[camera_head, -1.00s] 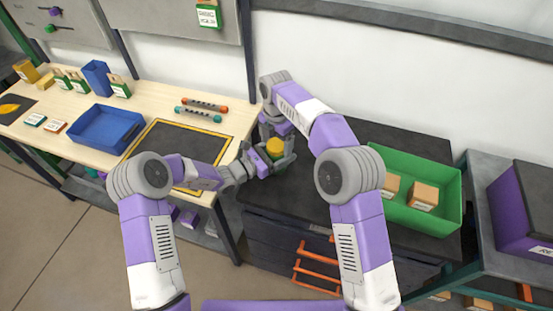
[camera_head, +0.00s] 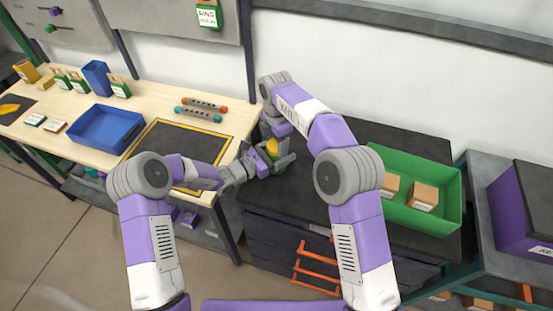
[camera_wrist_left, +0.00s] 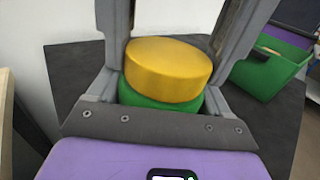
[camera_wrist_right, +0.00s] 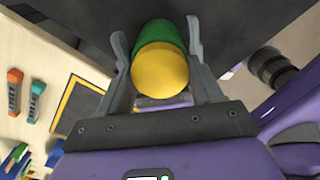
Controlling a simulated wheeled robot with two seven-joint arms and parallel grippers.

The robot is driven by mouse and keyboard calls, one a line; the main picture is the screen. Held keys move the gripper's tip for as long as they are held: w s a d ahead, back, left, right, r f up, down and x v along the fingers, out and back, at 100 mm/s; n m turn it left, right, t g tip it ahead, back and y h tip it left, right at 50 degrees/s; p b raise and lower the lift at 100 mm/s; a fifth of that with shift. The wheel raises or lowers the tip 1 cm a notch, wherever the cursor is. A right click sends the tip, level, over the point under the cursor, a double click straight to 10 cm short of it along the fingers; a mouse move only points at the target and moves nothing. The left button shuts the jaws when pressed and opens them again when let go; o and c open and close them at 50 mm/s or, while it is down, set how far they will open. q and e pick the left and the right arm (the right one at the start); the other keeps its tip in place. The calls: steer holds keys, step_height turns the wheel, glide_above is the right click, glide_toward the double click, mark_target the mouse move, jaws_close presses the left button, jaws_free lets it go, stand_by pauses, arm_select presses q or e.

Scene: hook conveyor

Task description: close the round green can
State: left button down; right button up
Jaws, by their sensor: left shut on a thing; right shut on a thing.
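The round green can (camera_head: 279,167) stands at the left end of the dark worktop. Its yellow lid (camera_head: 271,147) is on top of it. The left wrist view shows the lid (camera_wrist_left: 168,68) over the green body (camera_wrist_left: 160,103); I cannot tell whether it is fully seated. My left gripper (camera_head: 275,163) reaches in from the side and is shut on the can. My right gripper (camera_head: 272,143) points down from above and is shut on the lid. The right wrist view shows the lid (camera_wrist_right: 160,72) between its fingers, with the green body (camera_wrist_right: 160,33) beyond. The fingertips are partly hidden.
A green bin (camera_head: 452,205) with small boxes stands right on the dark worktop (camera_head: 310,208). Left, the wooden table (camera_head: 152,108) bears a blue tray (camera_head: 78,137), a yellow-edged black mat (camera_head: 212,150) and two rods (camera_head: 205,104). Orange handles (camera_head: 318,272) jut out below.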

steer(key=m, duration=0.6)
steer(key=o, duration=1.2)
steer(key=shift+r, duration=0.1)
steer(key=shift+r, duration=2.15)
steer(key=shift+c, duration=0.4)
